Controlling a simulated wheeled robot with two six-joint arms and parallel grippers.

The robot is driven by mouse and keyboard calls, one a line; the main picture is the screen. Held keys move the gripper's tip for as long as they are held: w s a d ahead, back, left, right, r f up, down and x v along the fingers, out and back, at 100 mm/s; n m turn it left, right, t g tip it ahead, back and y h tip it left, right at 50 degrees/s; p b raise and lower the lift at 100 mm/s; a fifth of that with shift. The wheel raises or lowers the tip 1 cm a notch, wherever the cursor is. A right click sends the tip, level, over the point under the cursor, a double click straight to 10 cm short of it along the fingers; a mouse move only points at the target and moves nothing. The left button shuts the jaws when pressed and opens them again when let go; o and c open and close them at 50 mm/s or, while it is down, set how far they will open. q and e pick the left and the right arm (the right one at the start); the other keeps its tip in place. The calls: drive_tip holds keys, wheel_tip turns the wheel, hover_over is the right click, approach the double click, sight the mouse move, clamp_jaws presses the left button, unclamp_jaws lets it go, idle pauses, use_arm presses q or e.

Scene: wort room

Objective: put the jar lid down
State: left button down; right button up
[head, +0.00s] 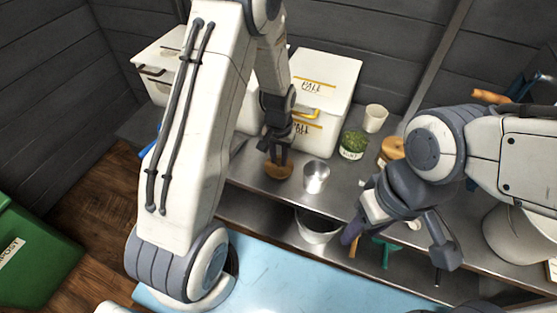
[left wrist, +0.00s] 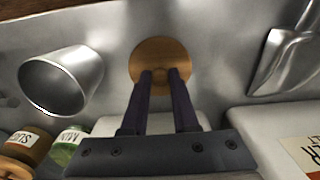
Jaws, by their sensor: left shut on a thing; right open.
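The jar lid is a round wooden disc (head: 279,171) near the counter's front edge in the head view, left of a metal cup (head: 316,177). My left gripper (head: 279,158) is above it, shut on its knob. In the left wrist view the lid (left wrist: 160,58) lies flat between the fingertips, close over the metal counter; I cannot tell if it touches. An open-looking jar of green herbs (head: 352,146) stands behind the cup; it also shows in the left wrist view (left wrist: 69,147). My right gripper (head: 400,240) is open and empty over the front of the counter at right.
White bins (head: 325,80) stand behind the left gripper. A white cup (head: 375,118) and a wooden-lidded jar (head: 391,149) are near the herb jar. A metal scoop (left wrist: 285,55) lies right of the lid in the wrist view. A white pot (head: 318,226) sits on the lower shelf.

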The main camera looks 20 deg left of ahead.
sight(279, 161)
use_arm(q)
drive_tip(key=shift+f, duration=0.4)
drive_tip(key=shift+f, duration=0.2)
drive_tip(key=c, duration=0.7)
unclamp_jaws()
drive_tip(key=shift+r, duration=0.1)
drive_tip(key=shift+r, duration=0.1)
wheel_tip(279, 161, up, 12)
drive_tip(key=p, duration=0.3)
drive_tip(key=s+d+r+m, duration=0.3)
drive_tip(key=s+d+r, duration=0.5)
drive_tip(key=s+d, duration=0.15)
drive_tip(key=s+d+r+m, duration=0.1)
drive_tip(key=s, duration=0.3)
drive_tip(key=s+d+r+m, duration=0.1)
drive_tip(key=s+d, duration=0.1)
drive_tip(key=s, duration=0.3)
drive_tip(key=s+d+r+m+h, duration=0.1)
drive_tip(key=s+m, duration=0.1)
drive_tip(key=s, duration=0.3)
drive_tip(key=shift+s+d+r, duration=0.15)
drive_tip(key=shift+d+r, duration=0.1)
drive_tip(key=shift+r, duration=0.05)
